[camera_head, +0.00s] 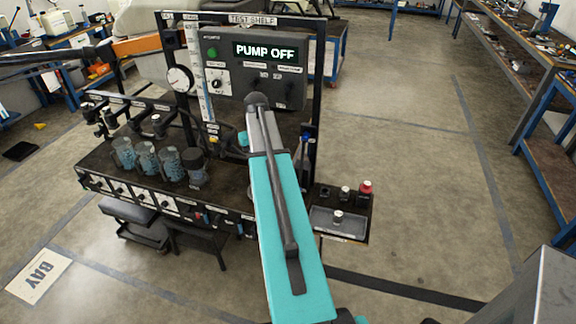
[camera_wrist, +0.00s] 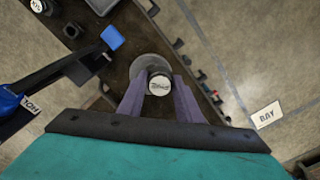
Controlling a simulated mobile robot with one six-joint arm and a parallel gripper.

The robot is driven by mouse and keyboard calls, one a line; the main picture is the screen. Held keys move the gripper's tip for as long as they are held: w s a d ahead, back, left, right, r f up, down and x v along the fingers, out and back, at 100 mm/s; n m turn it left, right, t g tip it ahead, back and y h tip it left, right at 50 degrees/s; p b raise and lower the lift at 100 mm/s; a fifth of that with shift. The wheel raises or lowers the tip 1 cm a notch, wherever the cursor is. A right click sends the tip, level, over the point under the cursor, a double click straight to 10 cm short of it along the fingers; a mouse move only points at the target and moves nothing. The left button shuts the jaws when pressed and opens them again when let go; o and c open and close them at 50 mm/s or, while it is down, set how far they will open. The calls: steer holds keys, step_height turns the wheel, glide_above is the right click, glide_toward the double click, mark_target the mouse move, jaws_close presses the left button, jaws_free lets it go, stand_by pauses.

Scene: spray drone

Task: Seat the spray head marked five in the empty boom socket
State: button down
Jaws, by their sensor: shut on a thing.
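In the wrist view my gripper (camera_wrist: 159,88) has its two purple-grey fingers closed around a small round dark piece with a pale cap (camera_wrist: 159,83). This looks like a spray head; I cannot read its mark. A grey round disc lies behind it, and I cannot tell whether they touch. In the head view my teal arm hides the gripper and the piece. The dark boom with several fittings (camera_head: 108,117) runs along the left of the test shelf. I cannot make out which boom socket is empty.
Several clear jars with blue contents (camera_head: 147,158) stand on the bench below the boom. The panel (camera_head: 262,75) reads PUMP OFF. A blue lever end (camera_wrist: 112,38) is left of the fingers. Open floor lies right.

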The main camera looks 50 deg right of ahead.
steer(key=w+a+n+b, duration=0.1)
steer(key=w+a+n, duration=0.15)
steer(key=a, duration=0.45)
steer(key=w+a+r+n+b, duration=0.1)
steer(key=w+a, duration=0.3)
steer(key=a, duration=0.2)
steer(key=w+a+n+b, duration=0.1)
steer(key=w+a+n, duration=0.15)
steer(key=a, duration=0.45)
steer(key=w+a+r+n+b, duration=0.2)
steer(key=a+n, duration=0.3)
steer(key=a, duration=1.9)
steer(key=shift+w, duration=0.2)
steer(key=shift+w+r, duration=0.1)
